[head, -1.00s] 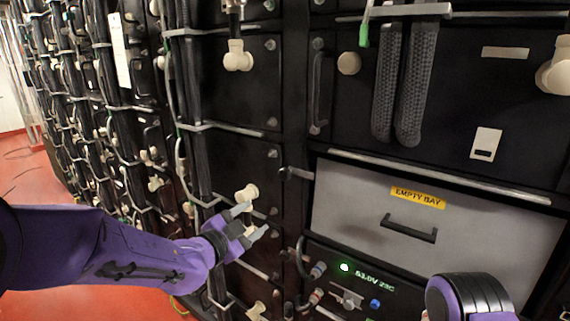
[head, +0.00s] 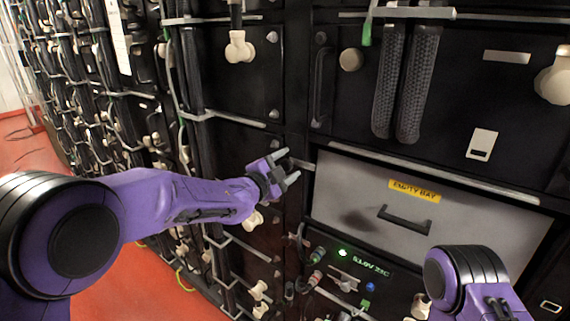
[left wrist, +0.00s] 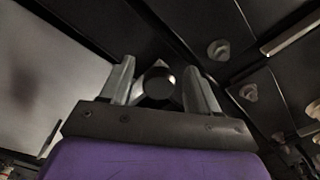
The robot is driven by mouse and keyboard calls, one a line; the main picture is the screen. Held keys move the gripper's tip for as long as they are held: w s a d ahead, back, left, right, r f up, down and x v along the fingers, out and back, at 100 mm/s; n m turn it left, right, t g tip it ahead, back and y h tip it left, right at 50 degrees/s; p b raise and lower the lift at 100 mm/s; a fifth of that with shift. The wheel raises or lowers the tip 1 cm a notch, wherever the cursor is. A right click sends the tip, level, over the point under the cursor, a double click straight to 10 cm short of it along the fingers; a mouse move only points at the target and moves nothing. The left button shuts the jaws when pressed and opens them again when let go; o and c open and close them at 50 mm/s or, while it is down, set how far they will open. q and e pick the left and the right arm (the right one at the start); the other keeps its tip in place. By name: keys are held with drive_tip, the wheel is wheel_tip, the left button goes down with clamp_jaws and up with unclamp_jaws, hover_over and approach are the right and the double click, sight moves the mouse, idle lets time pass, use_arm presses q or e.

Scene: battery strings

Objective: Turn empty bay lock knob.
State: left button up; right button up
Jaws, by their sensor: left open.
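The empty bay is a grey panel (head: 340,200) with a yellow "EMPTY BAY" label (head: 414,191) and a black handle (head: 404,220). Its lock knob, small, dark and round, is at the panel's upper left edge in the head view, partly hidden by my fingers. In the left wrist view the knob (left wrist: 157,82) faces me between the fingers. My left gripper (head: 289,166) is open with a fingertip on either side of the knob; I cannot tell whether they touch it. My right gripper is out of view; only part of that arm shows at lower right.
Two thick ribbed black cables (head: 400,85) hang above the bay. Below it is a lit panel with a green light (head: 342,253) and small connectors. Racks with cables and beige knobs (head: 239,48) fill the left. Red floor (head: 130,285) is open at lower left.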

use_arm(q)
drive_tip(key=c, duration=1)
drive_tip(key=shift+n, duration=0.3)
drive_tip(key=n+p, duration=0.1)
drive_tip(key=n, duration=0.2)
drive_tip(key=shift+r+n, duration=0.1)
drive_tip(key=shift+n, duration=0.2)
drive_tip(key=n+p, duration=0.2)
drive_tip(key=n, duration=0.3)
drive_tip(key=shift+n, duration=0.3)
drive_tip(key=n+p, duration=0.1)
drive_tip(key=n, duration=0.6)
drive_tip(key=shift+p, duration=0.35)
drive_tip(key=shift+n, duration=0.5)
drive_tip(key=shift+r, duration=0.15)
